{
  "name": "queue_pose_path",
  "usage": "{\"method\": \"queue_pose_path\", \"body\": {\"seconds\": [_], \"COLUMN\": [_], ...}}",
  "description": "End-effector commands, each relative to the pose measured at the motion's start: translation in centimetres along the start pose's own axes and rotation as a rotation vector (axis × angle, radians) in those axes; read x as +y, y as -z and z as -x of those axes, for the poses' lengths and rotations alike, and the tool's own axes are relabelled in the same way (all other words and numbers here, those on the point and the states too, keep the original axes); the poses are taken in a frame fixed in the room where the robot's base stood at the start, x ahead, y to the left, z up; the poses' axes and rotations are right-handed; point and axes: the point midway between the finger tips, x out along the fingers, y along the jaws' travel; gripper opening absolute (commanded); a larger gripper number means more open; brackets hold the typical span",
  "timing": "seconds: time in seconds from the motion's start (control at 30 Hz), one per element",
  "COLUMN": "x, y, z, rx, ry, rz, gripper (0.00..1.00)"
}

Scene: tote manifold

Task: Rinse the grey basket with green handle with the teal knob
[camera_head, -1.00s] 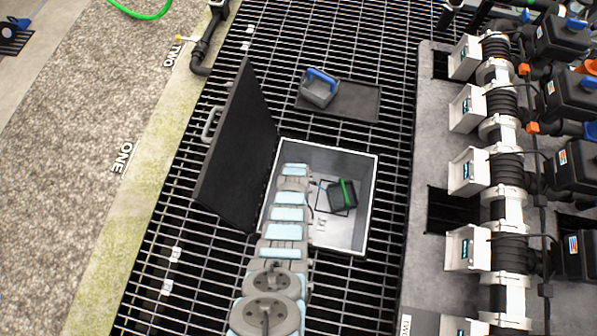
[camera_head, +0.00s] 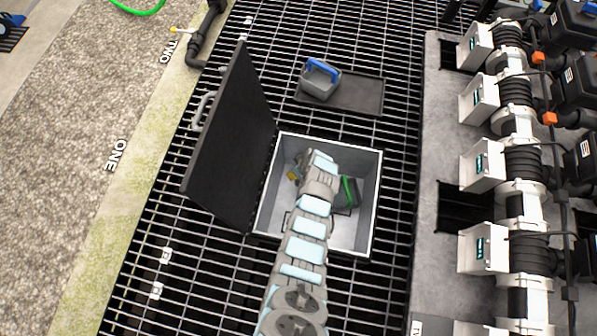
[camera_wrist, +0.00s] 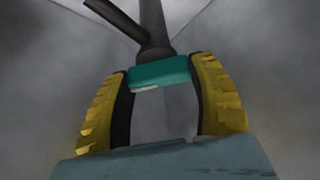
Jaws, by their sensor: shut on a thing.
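The grey basket with the green handle (camera_head: 346,194) sits in the open grey tote (camera_head: 371,215). My arm covers its left part in the head view. The teal knob (camera_wrist: 160,71) sits on a dark pipe fitting in the wrist view. My gripper (camera_wrist: 160,76) is shut on the teal knob, one yellow finger on each side of it. In the head view a bit of yellow finger (camera_head: 293,175) shows inside the tote, left of my arm. The knob itself is hidden there.
The tote's black lid (camera_head: 229,150) stands open on the left. A grey basket with a blue handle (camera_head: 319,81) sits at the left end of a black tray (camera_head: 358,95) behind the tote. A row of pipes and valves (camera_head: 515,160) runs along the right.

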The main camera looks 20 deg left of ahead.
Motion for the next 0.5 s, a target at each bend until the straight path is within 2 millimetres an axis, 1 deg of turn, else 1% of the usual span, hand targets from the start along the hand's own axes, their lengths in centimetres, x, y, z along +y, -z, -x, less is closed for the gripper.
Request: {"method": "queue_pose_path", "body": {"seconds": [0.03,0.5], "x": [0.17,0.21], "y": [-0.29,-0.17], "z": [-0.58,-0.20], "rx": [0.000,-0.003], "ry": [0.013,0.171], "rz": [0.039,0.419], "gripper": [0.25,0.25]}}
